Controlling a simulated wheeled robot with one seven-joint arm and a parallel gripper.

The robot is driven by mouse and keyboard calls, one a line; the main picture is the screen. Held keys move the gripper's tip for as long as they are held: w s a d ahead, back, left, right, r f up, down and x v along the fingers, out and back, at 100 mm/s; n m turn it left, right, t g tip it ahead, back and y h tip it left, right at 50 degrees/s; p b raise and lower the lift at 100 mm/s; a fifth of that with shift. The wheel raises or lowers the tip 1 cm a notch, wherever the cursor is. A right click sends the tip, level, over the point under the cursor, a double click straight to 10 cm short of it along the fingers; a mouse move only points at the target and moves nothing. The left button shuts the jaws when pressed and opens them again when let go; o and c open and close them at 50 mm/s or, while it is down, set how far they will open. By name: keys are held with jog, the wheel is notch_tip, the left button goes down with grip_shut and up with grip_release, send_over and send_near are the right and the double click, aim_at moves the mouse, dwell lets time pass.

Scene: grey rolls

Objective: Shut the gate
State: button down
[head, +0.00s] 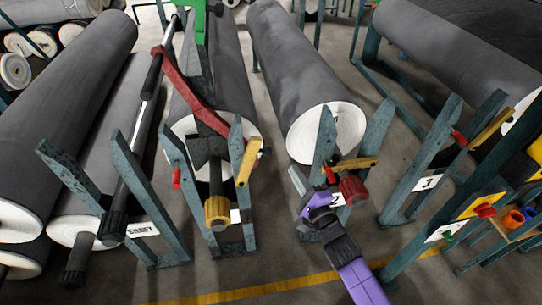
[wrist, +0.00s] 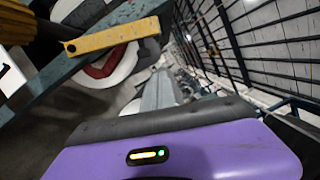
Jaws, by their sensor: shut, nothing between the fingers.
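The picture does not label a gate; yellow bars on the teal roll stands look like the candidates. A yellow bar also shows at upper left in the wrist view (wrist: 112,37), in front of a teal beam. My gripper (head: 297,181), on a purple wrist, is shut and empty at the left of that stand, apart from the bar. Its grey fingers show in the wrist view (wrist: 160,88).
Other yellow bars tilt upward on the left stand (head: 248,161) and right stand (head: 491,127). Large grey rolls (head: 296,75) lie behind the stands. A black mesh fence (wrist: 260,40) is at right in the wrist view. A yellow floor line (head: 250,293) crosses open floor in front.

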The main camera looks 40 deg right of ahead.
aim_at(269, 149)
jog(key=shift+w+d+r+b, duration=0.1)
jog(key=shift+w+r+b, duration=0.25)
jog(key=shift+w, duration=1.55)
jog(key=shift+w+a+r+b, duration=0.1)
jog(key=shift+w+r+b, duration=0.3)
jog(key=shift+w, duration=1.55)
jog(key=shift+w+d+r+b, duration=0.1)
jog(key=shift+w+r+b, duration=0.25)
jog(key=shift+w, duration=1.55)
jog(key=shift+w+a, duration=0.15)
jog(key=shift+a, duration=0.15)
